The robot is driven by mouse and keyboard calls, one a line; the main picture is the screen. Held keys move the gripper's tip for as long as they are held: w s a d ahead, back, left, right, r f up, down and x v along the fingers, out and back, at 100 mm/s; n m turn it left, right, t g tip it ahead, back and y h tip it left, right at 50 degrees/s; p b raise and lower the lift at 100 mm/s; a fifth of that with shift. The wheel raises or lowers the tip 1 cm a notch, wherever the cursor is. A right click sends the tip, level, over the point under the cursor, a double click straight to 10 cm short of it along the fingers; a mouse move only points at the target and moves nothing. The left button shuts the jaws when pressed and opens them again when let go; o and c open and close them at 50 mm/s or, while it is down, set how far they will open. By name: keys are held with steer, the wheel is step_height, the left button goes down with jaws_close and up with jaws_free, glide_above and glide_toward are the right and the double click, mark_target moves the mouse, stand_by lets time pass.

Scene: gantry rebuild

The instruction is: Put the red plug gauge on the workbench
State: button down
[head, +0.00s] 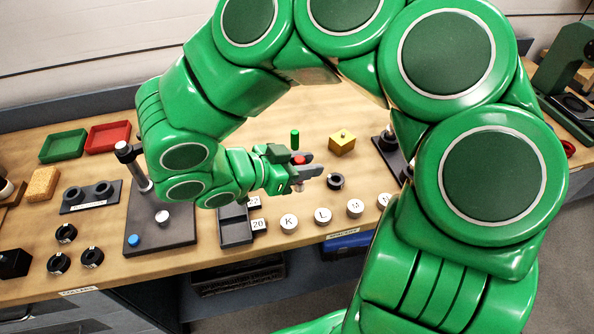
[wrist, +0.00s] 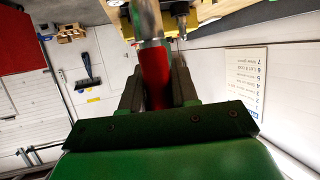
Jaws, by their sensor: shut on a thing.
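The red plug gauge (wrist: 156,78) is held between the two fingers of my gripper (wrist: 158,92) in the wrist view. It has a red handle and a metal end that runs to the top of that view. In the head view only a small red part of the gauge (head: 299,160) shows between the grey fingers (head: 306,168). My gripper is shut on it, over the middle of the wooden workbench (head: 370,205). I cannot tell from these views how high the gauge is above the bench top.
A green cylinder (head: 295,139) and a yellow block (head: 342,142) stand behind my gripper. A black ring (head: 335,181) lies to its right. Several white lettered discs, such as L (head: 323,215), line the front edge. A stand (head: 158,228) is at left; red (head: 108,137) and green trays (head: 63,146) lie behind.

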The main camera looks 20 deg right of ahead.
steer(key=w+f, duration=0.6)
steer(key=shift+w+f, duration=0.2)
steer(key=shift+a, duration=0.1)
steer(key=shift+w+f, duration=0.15)
steer(key=shift+f, duration=1.55)
steer(key=shift+f, duration=0.1)
steer(key=shift+f, duration=0.35)
